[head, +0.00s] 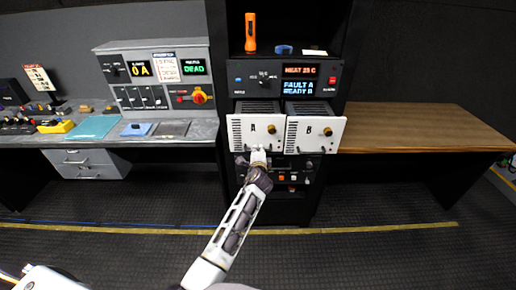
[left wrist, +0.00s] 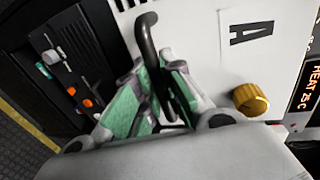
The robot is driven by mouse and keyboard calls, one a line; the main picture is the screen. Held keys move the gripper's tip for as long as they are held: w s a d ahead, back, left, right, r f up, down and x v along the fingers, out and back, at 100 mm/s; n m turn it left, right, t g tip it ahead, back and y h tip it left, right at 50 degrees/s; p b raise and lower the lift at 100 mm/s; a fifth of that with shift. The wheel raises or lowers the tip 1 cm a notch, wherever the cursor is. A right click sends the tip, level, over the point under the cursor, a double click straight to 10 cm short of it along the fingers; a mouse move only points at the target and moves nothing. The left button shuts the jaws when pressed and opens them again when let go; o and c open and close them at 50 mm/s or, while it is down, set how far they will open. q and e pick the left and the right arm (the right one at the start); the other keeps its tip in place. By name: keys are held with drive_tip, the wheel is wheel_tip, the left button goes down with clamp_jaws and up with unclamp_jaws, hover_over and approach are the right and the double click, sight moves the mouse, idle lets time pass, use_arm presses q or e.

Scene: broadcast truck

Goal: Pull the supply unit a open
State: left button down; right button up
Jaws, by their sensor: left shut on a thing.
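Supply unit A (head: 245,127) is a white-fronted module marked "A" with a brass knob, in the left bay of the black rack. In the head view its front stands out from the rack, with its dark top showing behind. Its white front also shows in the left wrist view (left wrist: 200,22), with the brass knob (left wrist: 250,98) at the right. My left gripper (head: 258,158) is at the lower edge of unit A. In the left wrist view its green-padded fingers (left wrist: 155,100) are shut around the black handle (left wrist: 150,45). My right gripper is out of view.
Unit B (head: 315,132) stands out beside unit A. Above them a panel (head: 300,83) reads "HEAT 25 C", "FAULT A" and "READY B". An orange torch (head: 250,32) stands on top. A wooden desk (head: 420,128) is at right, a control desk (head: 190,130) at left. Floor in front is clear.

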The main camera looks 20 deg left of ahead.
use_arm(q)
drive_tip(key=shift+w, duration=0.15)
drive_tip(key=c, duration=1.5)
unclamp_jaws()
drive_tip(key=v, duration=1.2)
